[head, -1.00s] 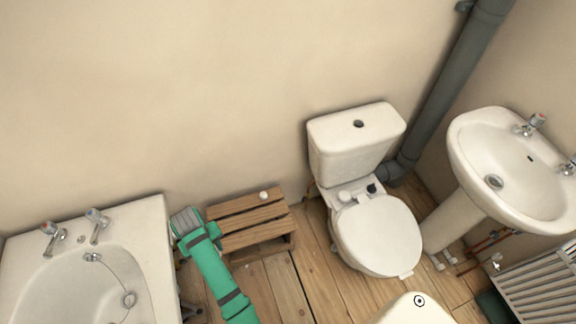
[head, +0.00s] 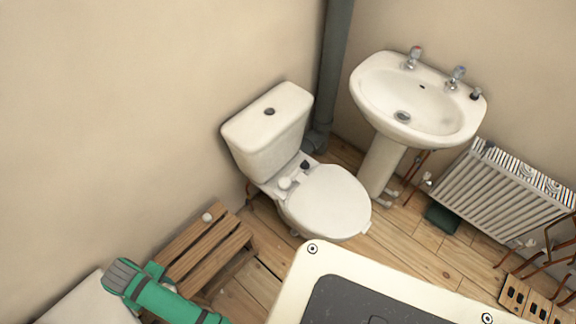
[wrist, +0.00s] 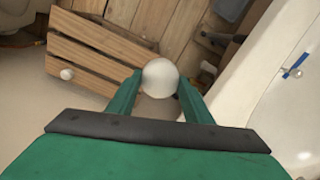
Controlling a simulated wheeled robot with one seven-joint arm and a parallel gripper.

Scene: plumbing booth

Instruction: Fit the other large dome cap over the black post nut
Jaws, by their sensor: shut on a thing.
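In the wrist view, my gripper (wrist: 159,84) is shut on a white dome cap (wrist: 160,75), held between the two green fingertips. The black post nut (head: 305,165) stands bare at the back of the toilet seat in the head view. A white cap (head: 285,183) sits to its left at the seat hinge. My green arm shows at the lower left of the head view, well left of the toilet; the fingers and held cap cannot be made out there.
A wooden step (head: 190,250) stands left of the toilet (head: 328,200), with a small white round piece (head: 207,217) on it. The basin (head: 420,105), grey pipe (head: 335,70) and radiator (head: 505,190) are to the right. A pale, dark-topped unit (head: 285,290) is in front.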

